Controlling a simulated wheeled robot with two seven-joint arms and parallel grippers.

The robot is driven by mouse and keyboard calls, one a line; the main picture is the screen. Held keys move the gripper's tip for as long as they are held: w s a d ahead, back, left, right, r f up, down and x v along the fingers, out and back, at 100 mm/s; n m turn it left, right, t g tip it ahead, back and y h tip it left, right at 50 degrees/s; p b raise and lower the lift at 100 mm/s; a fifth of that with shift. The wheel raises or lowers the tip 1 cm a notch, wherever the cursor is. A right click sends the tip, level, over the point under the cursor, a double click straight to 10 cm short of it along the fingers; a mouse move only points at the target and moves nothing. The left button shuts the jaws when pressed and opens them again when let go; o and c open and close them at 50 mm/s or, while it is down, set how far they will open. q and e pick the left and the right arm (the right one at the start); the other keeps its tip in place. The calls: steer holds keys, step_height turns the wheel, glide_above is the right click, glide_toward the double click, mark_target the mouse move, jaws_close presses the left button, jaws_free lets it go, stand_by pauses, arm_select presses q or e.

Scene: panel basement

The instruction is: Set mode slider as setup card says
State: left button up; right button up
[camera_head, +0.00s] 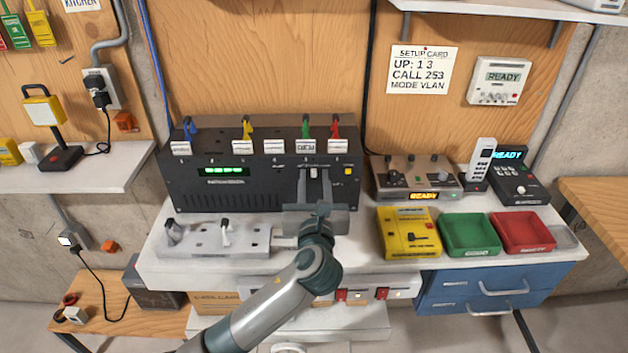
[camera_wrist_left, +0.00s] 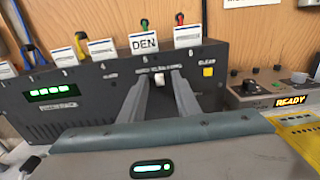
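The setup card (camera_head: 421,70) on the wooden wall reads "UP: 1 3", "CALL 253", "MODE VLAN". The black panel box (camera_head: 240,190) stands on the bench and has a green display. A small pale slider knob (camera_head: 313,173) is on its front; it also shows in the wrist view (camera_wrist_left: 157,81) under lettering too small to read. My left gripper (camera_head: 315,183) is in front of the box, and its fingers (camera_wrist_left: 163,82) are apart, on either side of the knob. I cannot tell whether they touch it. My right gripper is not in view.
Colored levers with white label tags line the box top. A yellow button (camera_wrist_left: 208,72) is right of the slider. A grey console (camera_head: 413,178) showing READY, a phone (camera_head: 482,160), a yellow unit (camera_head: 408,233), green tray (camera_head: 470,253) and red tray (camera_head: 523,250) stand rightward.

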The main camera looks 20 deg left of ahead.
arm_select(q)
steer(key=b+v, duration=0.3)
steer(key=v, duration=1.4)
steer(key=shift+s, duration=0.2)
steer(key=shift+r, duration=0.1)
steer(key=shift+d, duration=0.1)
